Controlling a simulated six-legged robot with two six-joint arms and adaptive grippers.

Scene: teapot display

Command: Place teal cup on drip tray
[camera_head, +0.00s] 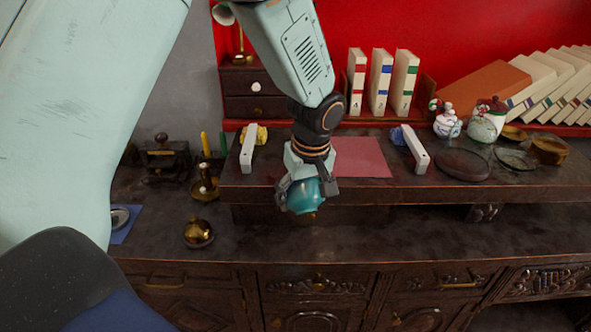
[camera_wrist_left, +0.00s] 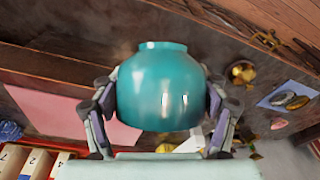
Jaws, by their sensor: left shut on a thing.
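The teal cup (camera_head: 305,198) is in my left gripper (camera_head: 307,189), which is shut on it. In the head view the cup hangs in front of the upper shelf's front edge, over the lower counter. The cup (camera_wrist_left: 160,90) fills the middle of the left wrist view, a finger on each side and its narrow ring toward the picture's top. The drip tray is not clearly identifiable; a dark oval tray (camera_head: 462,164) lies on the shelf at the right, apart from the cup. My right gripper is not in view.
A pink mat (camera_head: 362,157) lies on the shelf (camera_head: 385,188) between two white blocks (camera_head: 249,149) (camera_head: 415,150). Upright books (camera_head: 380,80) stand behind. Small pots (camera_head: 487,119) stand at the right. A brass bell-like object (camera_head: 198,233) sits on the counter. The counter's right side looks clear.

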